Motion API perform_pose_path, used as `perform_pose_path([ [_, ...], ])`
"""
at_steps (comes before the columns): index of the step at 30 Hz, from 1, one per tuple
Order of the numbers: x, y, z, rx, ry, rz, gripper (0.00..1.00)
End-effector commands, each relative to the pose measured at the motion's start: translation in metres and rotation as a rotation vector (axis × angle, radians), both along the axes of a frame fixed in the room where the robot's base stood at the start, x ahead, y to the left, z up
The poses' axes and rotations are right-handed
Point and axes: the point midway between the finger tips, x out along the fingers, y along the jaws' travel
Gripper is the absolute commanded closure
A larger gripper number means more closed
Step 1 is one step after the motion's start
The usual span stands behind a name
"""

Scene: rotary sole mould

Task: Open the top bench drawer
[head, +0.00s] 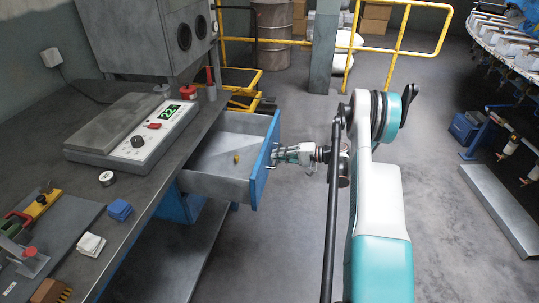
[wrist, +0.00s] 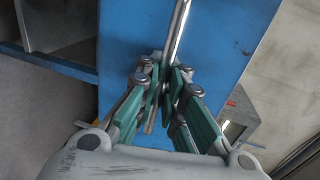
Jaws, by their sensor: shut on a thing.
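The top bench drawer (head: 225,165) is pulled out from under the bench, its blue front (head: 265,160) facing right and its grey inside showing. My gripper (head: 278,155) is at the outer side of the blue front. In the wrist view my gripper (wrist: 166,92) is shut on the metal bar handle (wrist: 179,30) in front of the blue drawer front (wrist: 225,65). The fingertips partly hide the handle's lower end.
Yellow railings (head: 400,45) and a grey post (head: 324,50) stand behind. A metal channel (head: 498,205) lies at right; floor between is clear.

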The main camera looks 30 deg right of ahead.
Motion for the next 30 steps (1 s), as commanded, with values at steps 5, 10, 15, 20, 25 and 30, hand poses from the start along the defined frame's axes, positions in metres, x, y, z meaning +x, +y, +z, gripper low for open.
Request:
perform_pose_path([
  [5, -0.0036, -0.0035, 0.0005, 0.001, -0.001, 0.0, 1.0],
  [10, -0.0036, -0.0035, 0.0006, 0.001, -0.001, 0.0, 1.0],
  [15, -0.0033, -0.0034, 0.0006, 0.001, -0.001, 0.0, 0.84],
  [20, -0.0033, -0.0034, 0.0004, 0.001, -0.001, 0.0, 0.84],
  [25, -0.0032, -0.0033, 0.0003, 0.0, 0.0, 0.0, 0.84],
  [30, -0.0073, -0.0079, 0.0014, 0.0, 0.0, -0.001, 0.84],
])
